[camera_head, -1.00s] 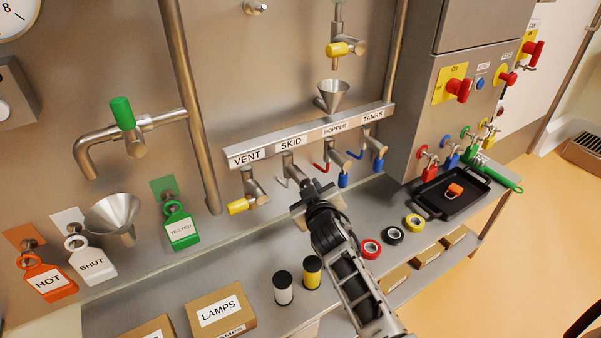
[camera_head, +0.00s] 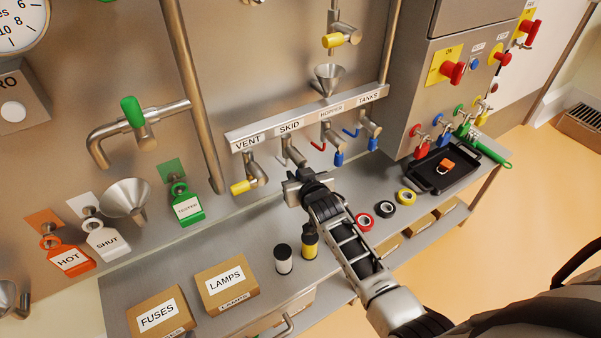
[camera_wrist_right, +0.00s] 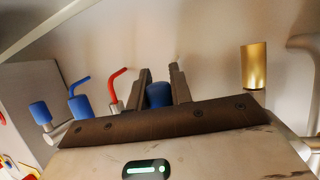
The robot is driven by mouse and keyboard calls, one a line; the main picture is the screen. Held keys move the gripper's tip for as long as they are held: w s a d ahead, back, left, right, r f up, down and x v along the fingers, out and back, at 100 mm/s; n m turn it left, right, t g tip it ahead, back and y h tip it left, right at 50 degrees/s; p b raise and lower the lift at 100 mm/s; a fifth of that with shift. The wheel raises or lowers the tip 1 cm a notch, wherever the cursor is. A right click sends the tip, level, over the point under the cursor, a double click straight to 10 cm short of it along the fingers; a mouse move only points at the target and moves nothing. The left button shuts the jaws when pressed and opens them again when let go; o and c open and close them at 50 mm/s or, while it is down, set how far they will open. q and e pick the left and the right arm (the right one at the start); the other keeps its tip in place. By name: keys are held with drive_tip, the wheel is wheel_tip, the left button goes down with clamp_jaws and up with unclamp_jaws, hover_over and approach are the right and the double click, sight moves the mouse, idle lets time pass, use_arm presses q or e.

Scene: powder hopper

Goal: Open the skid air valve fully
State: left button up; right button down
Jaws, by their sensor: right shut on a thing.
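The skid air valve (camera_head: 293,152) hangs under the SKID label (camera_head: 289,127) on the steel manifold. My right gripper (camera_head: 300,182) is just below and in front of it, hiding most of its handle in the head view. In the right wrist view, a blue handle (camera_wrist_right: 158,95) sits between the two dark fingers (camera_wrist_right: 160,85), and the gripper is shut on it. How far the handle is turned cannot be told. My left gripper is not in view.
The yellow-handled VENT valve (camera_head: 245,185) is close on the left. The HOPPER valve (camera_head: 335,140) and TANKS valve (camera_head: 370,128), with blue handles, are close on the right. A white-labelled can (camera_head: 283,260) and a yellow one (camera_head: 310,243) stand on the bench below.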

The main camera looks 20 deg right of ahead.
drive_tip(key=shift+a, duration=0.1)
drive_tip(key=c, duration=1.3)
unclamp_jaws()
drive_tip(key=shift+o, duration=0.2)
drive_tip(key=d+p+v, duration=0.1)
drive_tip(key=p+v, duration=0.1)
drive_tip(key=v, duration=1)
drive_tip(key=shift+a, duration=0.45)
drive_tip(key=s+a+f+n+g+y, duration=0.1)
drive_tip(key=s+a+y, duration=0.1)
drive_tip(key=s, duration=0.6)
drive_tip(key=s+a+f+n+g+y, duration=0.2)
drive_tip(key=s+a, duration=0.3)
drive_tip(key=s, duration=0.3)
drive_tip(key=shift+s+a+n, duration=0.3)
